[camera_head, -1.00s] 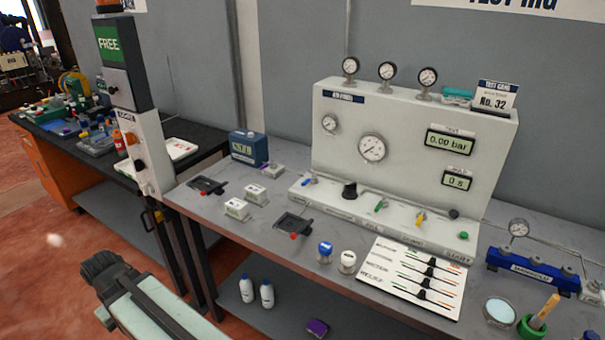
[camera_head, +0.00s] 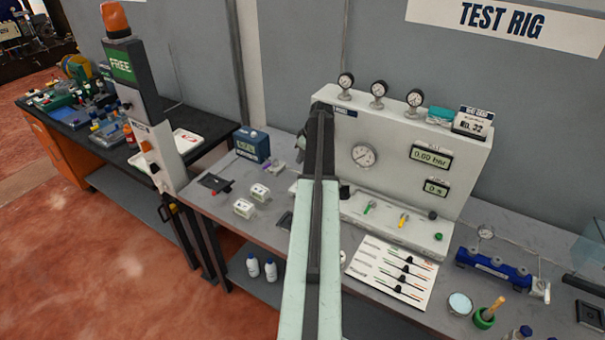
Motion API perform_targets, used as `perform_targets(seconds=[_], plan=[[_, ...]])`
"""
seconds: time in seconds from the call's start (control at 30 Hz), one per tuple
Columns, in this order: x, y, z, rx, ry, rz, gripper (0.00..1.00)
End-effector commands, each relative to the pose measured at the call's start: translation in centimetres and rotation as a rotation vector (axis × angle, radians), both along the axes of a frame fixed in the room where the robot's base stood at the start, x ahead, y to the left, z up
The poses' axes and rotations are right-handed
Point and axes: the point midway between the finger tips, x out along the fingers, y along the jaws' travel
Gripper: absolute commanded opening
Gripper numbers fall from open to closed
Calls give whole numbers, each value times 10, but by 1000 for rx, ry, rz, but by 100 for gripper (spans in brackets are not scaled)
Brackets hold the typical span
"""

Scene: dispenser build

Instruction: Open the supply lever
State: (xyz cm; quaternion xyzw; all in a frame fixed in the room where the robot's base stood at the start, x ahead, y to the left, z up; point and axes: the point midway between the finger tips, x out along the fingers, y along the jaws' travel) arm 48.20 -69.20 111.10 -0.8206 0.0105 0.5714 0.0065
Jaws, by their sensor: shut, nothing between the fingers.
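The supply lever cannot be made out now. The blue-handled lever at the left end of the test panel's lower ledge, seen earlier, is behind my raised arm, and I cannot read its label. A green lever (camera_head: 369,208) and a yellow lever (camera_head: 403,220) stand on the ledge to the right of my arm. My arm rises through the middle of the view in front of the panel's left part. My gripper's fingers are hidden behind it.
A blue meter box (camera_head: 251,145) and small white blocks (camera_head: 244,208) lie left of my arm on the grey bench. A card with sliders (camera_head: 390,270) lies in front of the panel. A blue manifold (camera_head: 492,264) and a green pot (camera_head: 485,318) are at the right.

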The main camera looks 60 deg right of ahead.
Motion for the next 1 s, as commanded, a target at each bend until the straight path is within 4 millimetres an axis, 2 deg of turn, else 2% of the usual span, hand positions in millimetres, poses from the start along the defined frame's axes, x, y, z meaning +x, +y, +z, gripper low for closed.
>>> perform_targets(seconds=[0.23,0.37,0.47,0.83,0.9,1.0], plan=[[1,1,-4,1,1,-1,0],[4,1,-15,1,1,-1,0],[9,1,-31,1,1,-1,0],[36,-1,-107,2,1,-2,0],[19,1,-101,1,2,-5,0],[4,2,-102,2,1,-5,0]])
